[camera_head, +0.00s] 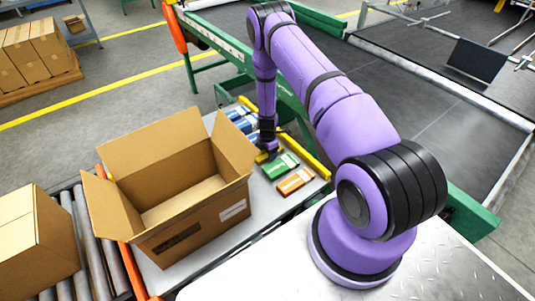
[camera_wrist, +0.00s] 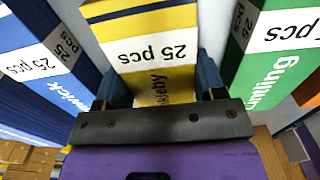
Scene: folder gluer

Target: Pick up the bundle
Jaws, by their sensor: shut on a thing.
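A yellow bundle with a white "25 pcs" band (camera_wrist: 155,50) stands between the two fingers of my gripper (camera_wrist: 163,80) in the wrist view. The fingers are shut on its sides. In the head view my gripper (camera_head: 267,147) points down at the row of bundles, and only a little of the yellow bundle (camera_head: 261,157) shows beneath it. Blue bundles (camera_head: 238,119) lie behind it; a green bundle (camera_head: 281,166) and an orange bundle (camera_head: 296,181) lie in front. In the wrist view, blue is at left and green (camera_wrist: 272,50) close at right.
An open, empty-looking carton (camera_head: 180,195) stands left of the bundles on the grey table, flaps raised. Yellow rails (camera_head: 305,157) edge the row. A closed carton (camera_head: 35,240) sits on rollers at left. A dark conveyor (camera_head: 420,125) lies behind.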

